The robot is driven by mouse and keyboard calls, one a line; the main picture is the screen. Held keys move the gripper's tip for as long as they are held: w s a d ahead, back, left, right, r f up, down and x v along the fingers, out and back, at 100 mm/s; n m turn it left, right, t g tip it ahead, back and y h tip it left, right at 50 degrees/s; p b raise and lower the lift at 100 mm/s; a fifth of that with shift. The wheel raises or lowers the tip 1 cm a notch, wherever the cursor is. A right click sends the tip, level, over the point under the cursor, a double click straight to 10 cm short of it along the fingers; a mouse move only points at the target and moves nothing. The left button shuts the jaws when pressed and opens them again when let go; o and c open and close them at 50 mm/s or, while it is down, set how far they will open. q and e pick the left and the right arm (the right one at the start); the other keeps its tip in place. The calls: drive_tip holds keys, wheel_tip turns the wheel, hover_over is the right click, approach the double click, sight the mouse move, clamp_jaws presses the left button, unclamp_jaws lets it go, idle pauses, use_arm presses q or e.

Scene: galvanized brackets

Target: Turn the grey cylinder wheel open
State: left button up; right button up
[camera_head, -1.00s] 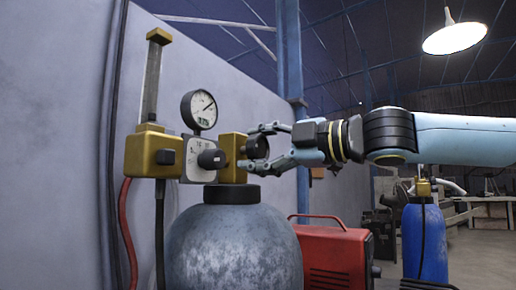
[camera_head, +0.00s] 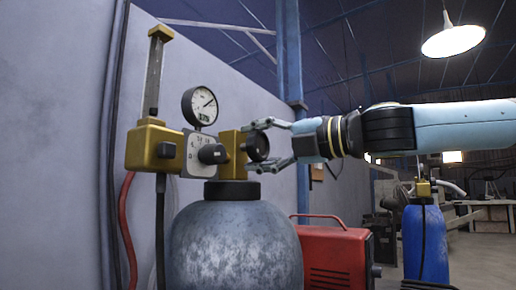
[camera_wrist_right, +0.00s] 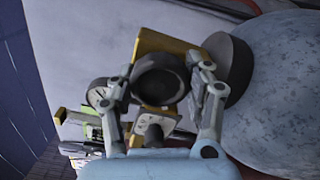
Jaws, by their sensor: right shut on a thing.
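The grey gas cylinder (camera_head: 235,245) stands upright, with a dark collar (camera_head: 232,190) at its top. It also shows at the right of the right wrist view (camera_wrist_right: 285,85). A brass valve block (camera_head: 231,155) sits above the collar. The round dark wheel (camera_head: 258,147) faces right from this block and shows in the right wrist view (camera_wrist_right: 160,80). My right gripper (camera_head: 262,147) reaches in from the right and is shut on the wheel, one finger above and one below. In the right wrist view its fingers flank the wheel on both sides. My left gripper is in neither view.
A round gauge (camera_head: 200,106), a dark knob (camera_head: 212,154) and a brass flowmeter (camera_head: 150,148) are left of the wheel. A red hose (camera_head: 125,230) hangs by the wall. A red machine (camera_head: 338,258) and a blue cylinder (camera_head: 425,245) stand at right.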

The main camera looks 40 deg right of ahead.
drive_tip(key=shift+a+f, duration=0.1)
drive_tip(key=shift+f, duration=0.05)
drive_tip(key=o, duration=1.2)
